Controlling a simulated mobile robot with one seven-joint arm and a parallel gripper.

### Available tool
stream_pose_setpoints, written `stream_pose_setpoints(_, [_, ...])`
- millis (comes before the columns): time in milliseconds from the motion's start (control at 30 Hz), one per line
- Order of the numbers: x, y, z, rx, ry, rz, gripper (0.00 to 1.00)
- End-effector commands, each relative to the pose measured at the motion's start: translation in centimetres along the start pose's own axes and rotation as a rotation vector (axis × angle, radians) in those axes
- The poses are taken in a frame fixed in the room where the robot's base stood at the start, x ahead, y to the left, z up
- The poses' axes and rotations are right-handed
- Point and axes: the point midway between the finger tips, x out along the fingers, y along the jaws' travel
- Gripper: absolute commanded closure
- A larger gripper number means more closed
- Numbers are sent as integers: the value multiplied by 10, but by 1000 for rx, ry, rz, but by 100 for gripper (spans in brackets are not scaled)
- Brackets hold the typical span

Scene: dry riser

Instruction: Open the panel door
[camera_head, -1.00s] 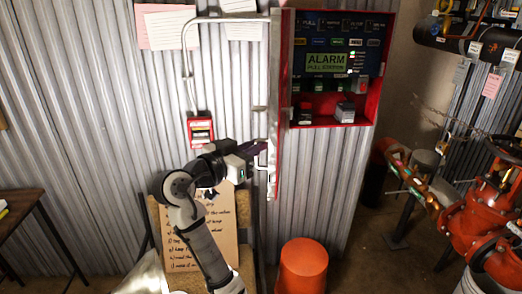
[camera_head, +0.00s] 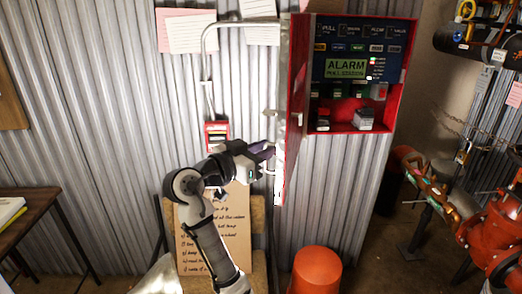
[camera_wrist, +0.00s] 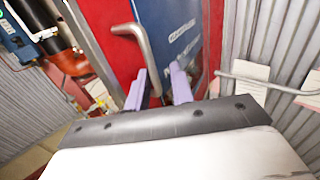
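The red alarm panel (camera_head: 402,75) hangs on the corrugated wall, its blue inside with switches and a green alarm label exposed. Its door (camera_head: 293,120) stands swung out at the left, seen nearly edge-on. A metal bar handle (camera_wrist: 145,45) is on the door's red and blue face in the wrist view. My gripper (camera_head: 270,151) is at the door's left side, near the handle. In the wrist view, my gripper's (camera_wrist: 158,88) two purple fingers are apart, with the handle's lower end between them. Gaps show beside the bar; I cannot tell whether it touches a finger.
A red call point (camera_head: 216,135) and conduit are on the wall left of the door. A lettered board (camera_head: 212,235) stands behind my arm. An orange bucket (camera_head: 316,270) is below the panel. Red valves and pipes (camera_head: 490,225) fill the right; a table (camera_head: 35,215) is left.

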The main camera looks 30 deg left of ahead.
Motion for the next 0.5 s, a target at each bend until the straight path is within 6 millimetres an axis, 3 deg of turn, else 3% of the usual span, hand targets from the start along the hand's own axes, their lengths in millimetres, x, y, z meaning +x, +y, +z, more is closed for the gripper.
stream_pose_setpoints(333, [-6, -2, 2, 0, 0, -5, 71])
stream_pose_setpoints(500, [-26, -2, 2, 2, 1, -8, 71])
